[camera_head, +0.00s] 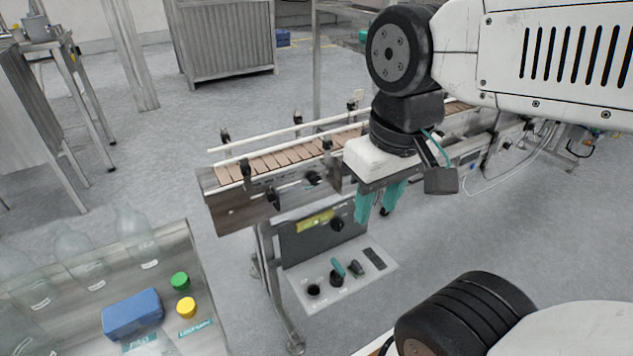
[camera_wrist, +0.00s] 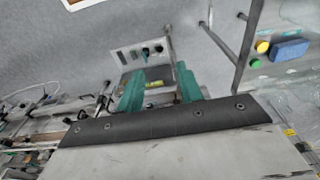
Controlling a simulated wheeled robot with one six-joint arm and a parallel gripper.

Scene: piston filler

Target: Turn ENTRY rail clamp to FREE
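The conveyor (camera_head: 240,213) has a slatted belt between two pale guide rails on black posts. Two dark knobs, one at the entry end (camera_head: 273,198) and one further right (camera_head: 313,178), sit on its near side. I cannot read which is the ENTRY rail clamp or how it is set. My gripper (camera_head: 380,205) has teal fingers pointing down, in front of and to the right of these knobs, apart from them. In the wrist view the fingers (camera_wrist: 159,78) stand apart with nothing between them.
Below the conveyor, a grey box (camera_head: 300,243) with a yellow-green label and dark knob stands above a pale control panel (camera_head: 300,285) with several controls. A side table at lower left holds clear bottles, a blue block (camera_head: 132,314), a green cap (camera_head: 180,281) and a yellow cap (camera_head: 186,307).

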